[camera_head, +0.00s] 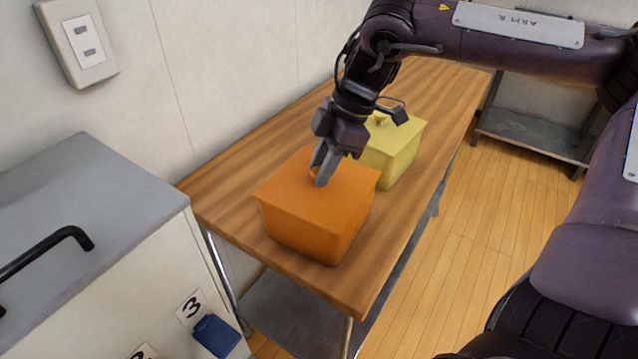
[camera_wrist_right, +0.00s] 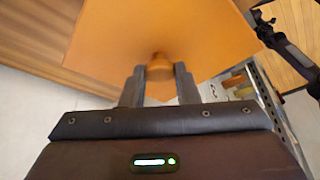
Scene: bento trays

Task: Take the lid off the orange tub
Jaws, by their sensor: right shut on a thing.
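The orange tub (camera_head: 312,235) stands on the wooden table with its orange lid (camera_head: 283,192) on top. My right gripper (camera_head: 321,180) is above the lid's middle, its fingers pointing down and shut on the lid's knob. The fingers mostly hide the knob in the head view. In the right wrist view the round orange knob (camera_wrist_right: 159,66) sits between the two fingers (camera_wrist_right: 160,85), and the lid (camera_wrist_right: 200,30) fills the upper middle. The lid appears seated on the tub, with no gap visible. My left gripper is not in view.
A yellow lidded tub (camera_head: 392,157) stands just behind the orange one. The wooden table (camera_head: 240,160) runs along the wall. A grey-topped cabinet (camera_head: 80,200) with a black handle stands at the left.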

